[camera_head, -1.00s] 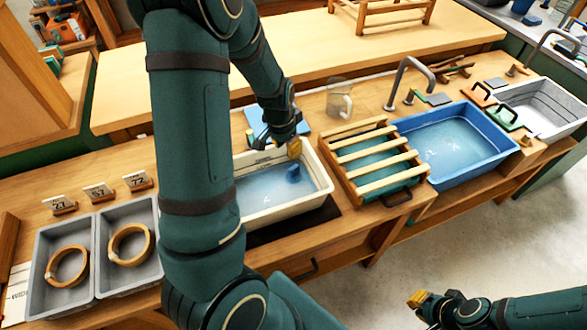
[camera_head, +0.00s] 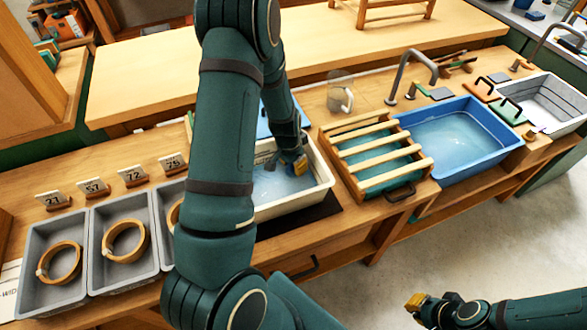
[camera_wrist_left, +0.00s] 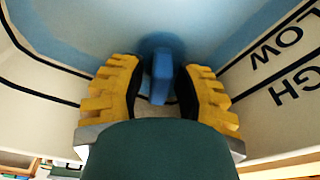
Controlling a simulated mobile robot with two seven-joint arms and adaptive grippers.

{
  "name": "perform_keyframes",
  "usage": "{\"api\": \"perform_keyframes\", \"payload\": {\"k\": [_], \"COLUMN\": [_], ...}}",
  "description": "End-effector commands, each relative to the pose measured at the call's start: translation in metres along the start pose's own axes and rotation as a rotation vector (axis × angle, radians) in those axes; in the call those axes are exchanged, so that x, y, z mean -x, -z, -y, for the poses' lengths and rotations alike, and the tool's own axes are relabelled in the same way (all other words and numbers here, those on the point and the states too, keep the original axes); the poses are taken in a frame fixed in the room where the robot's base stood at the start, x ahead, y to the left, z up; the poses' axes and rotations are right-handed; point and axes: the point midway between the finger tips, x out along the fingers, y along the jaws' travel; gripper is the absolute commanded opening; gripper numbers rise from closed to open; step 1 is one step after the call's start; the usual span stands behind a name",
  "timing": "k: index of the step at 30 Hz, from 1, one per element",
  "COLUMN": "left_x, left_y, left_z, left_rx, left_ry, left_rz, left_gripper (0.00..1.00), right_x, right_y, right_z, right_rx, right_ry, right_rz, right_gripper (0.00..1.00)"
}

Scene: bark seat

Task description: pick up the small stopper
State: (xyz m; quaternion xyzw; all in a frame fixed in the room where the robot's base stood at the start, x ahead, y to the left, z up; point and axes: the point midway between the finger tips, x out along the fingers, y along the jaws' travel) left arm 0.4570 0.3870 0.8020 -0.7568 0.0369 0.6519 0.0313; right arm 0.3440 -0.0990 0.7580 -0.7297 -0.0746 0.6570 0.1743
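The small stopper (camera_wrist_left: 161,75) is a blue block standing in the water of the white basin (camera_head: 318,196). In the left wrist view it is upright, in the gap between the yellow fingers of my left gripper (camera_wrist_left: 159,92). The fingers are open, with a gap on both sides of the stopper. In the head view my left gripper (camera_head: 293,163) is down inside the basin and largely hides the stopper. My right gripper (camera_head: 414,302) is far off at the lower right, over the floor. Its fingers are too small to read.
A wooden slatted rack (camera_head: 372,160) stands right of the basin, then a blue water tub (camera_head: 463,140). A clear jug (camera_head: 340,92) stands behind. Grey trays (camera_head: 88,262) with wooden rings and number cards line the left. My left arm covers part of the counter.

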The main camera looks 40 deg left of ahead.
Motion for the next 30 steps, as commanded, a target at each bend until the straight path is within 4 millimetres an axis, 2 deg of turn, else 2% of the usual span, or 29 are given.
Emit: {"api": "perform_keyframes", "payload": {"k": [6, 7, 10, 25, 30], "left_x": [-0.001, -0.001, -0.001, 0.001, 0.021], "left_y": [0.000, 0.000, 0.000, 0.001, 0.005], "left_z": [0.000, 0.000, 0.000, 0.000, 0.000], "left_rx": [-0.001, -0.001, -0.001, -0.001, -0.003], "left_ry": [0.000, 0.000, 0.000, 0.000, 0.002], "left_rz": [-0.001, -0.001, -0.001, -0.001, -0.004], "left_gripper": [0.32, 0.35, 0.00, 0.00, 0.00], "right_x": [0.000, 0.000, 0.000, 0.001, 0.006], "right_y": [0.000, 0.000, 0.000, 0.000, 0.001], "right_z": [0.000, 0.000, 0.000, 0.000, 0.002], "right_rx": [0.000, 0.000, 0.000, 0.000, -0.001], "right_ry": [0.000, 0.000, 0.000, 0.000, 0.000], "right_rz": [0.001, 0.001, 0.000, 0.000, -0.002], "right_gripper": [0.00, 0.00, 0.00, 0.00, 0.00]}}
